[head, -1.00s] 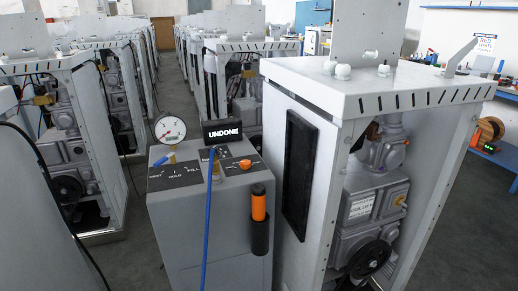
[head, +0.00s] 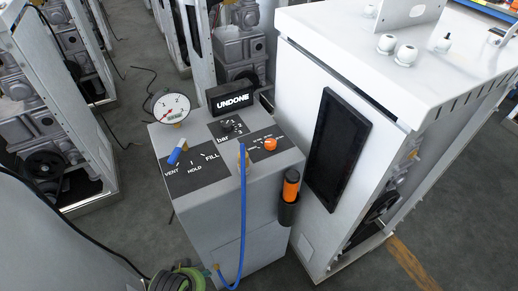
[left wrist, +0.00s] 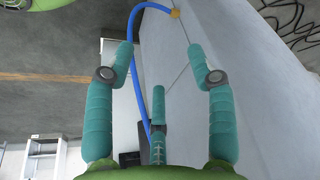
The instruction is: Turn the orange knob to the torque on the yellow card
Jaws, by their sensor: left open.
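The orange knob (head: 270,144) sits on a black panel with small markings, on top of a grey dispenser cabinet (head: 222,228). The markings are too small to read. I cannot make out a yellow card. Part of my left gripper (head: 182,280) shows green at the bottom edge of the head view, low in front of the cabinet and well away from the knob. In the left wrist view my left gripper (left wrist: 159,52) has its teal fingers spread, with nothing gripped. A blue hose (left wrist: 134,65) passes behind the fingers. My right gripper is not in view.
The cabinet top also carries a round gauge (head: 171,107), a black "UNDONE" display (head: 231,97), a blue lever (head: 178,151) by VENT, HOLD and FILL, and a small black knob (head: 228,125). An orange-and-black handle (head: 290,196) hangs on its side. A tall white housing (head: 305,120) stands close right.

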